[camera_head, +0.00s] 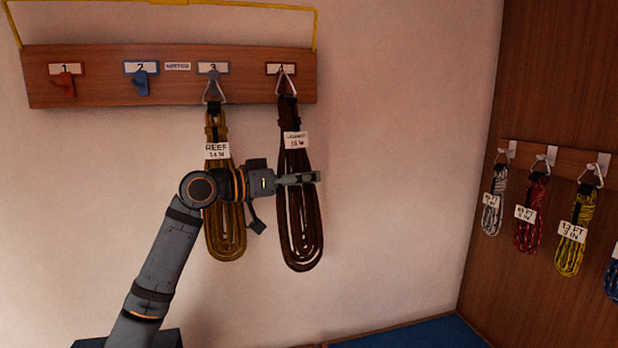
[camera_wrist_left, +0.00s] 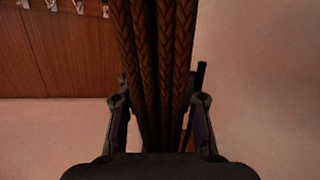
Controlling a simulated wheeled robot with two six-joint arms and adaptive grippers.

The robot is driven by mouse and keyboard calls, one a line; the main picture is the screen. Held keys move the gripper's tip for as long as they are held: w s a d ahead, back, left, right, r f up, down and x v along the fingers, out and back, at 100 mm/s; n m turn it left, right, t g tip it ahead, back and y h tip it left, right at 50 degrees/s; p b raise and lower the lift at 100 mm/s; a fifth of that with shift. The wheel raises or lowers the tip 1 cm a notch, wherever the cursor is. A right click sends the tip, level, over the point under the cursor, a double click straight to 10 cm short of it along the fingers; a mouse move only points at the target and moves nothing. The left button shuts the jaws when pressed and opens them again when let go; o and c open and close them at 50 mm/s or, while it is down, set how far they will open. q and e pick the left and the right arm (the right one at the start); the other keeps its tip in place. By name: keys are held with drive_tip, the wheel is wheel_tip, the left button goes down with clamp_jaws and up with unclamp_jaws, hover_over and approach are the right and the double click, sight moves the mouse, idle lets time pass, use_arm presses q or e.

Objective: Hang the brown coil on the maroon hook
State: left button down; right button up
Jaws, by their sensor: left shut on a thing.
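The dark brown coil (camera_head: 294,232) hangs down in front of the wall, a white tag near its top. Its triangular metal ring (camera_head: 286,85) is at the hook under the number 4 plate at the right end of the wooden board. That hook's colour is hard to make out; I cannot tell whether the ring is over it or only in front. My left gripper (camera_head: 301,178) is shut on the coil's middle. In the left wrist view the brown braided strands (camera_wrist_left: 157,70) run between the two fingers (camera_wrist_left: 160,112). My right gripper is not in view.
The wooden board (camera_head: 105,92) carries an empty red hook (camera_head: 66,84) and an empty blue hook (camera_head: 142,83). A mustard coil (camera_head: 225,245) hangs under number 3, close left of the brown coil. Several coils hang on a right-hand panel (camera_head: 545,80). The wall between is clear.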

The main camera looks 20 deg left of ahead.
use_arm(q)
drive_tip(key=shift+w+a+r, duration=0.1)
drive_tip(key=shift+w+a, duration=0.1)
drive_tip(key=shift+w+a+f, duration=0.45)
drive_tip(key=shift+w+f, duration=0.15)
drive_tip(key=shift+f, duration=0.05)
drive_tip(key=c, duration=0.8)
unclamp_jaws()
drive_tip(key=shift+f, duration=0.1)
drive_tip(key=v, duration=0.7)
drive_tip(key=shift+s+a, duration=0.1)
drive_tip(key=shift+s, duration=0.05)
drive_tip(key=shift+a, duration=0.1)
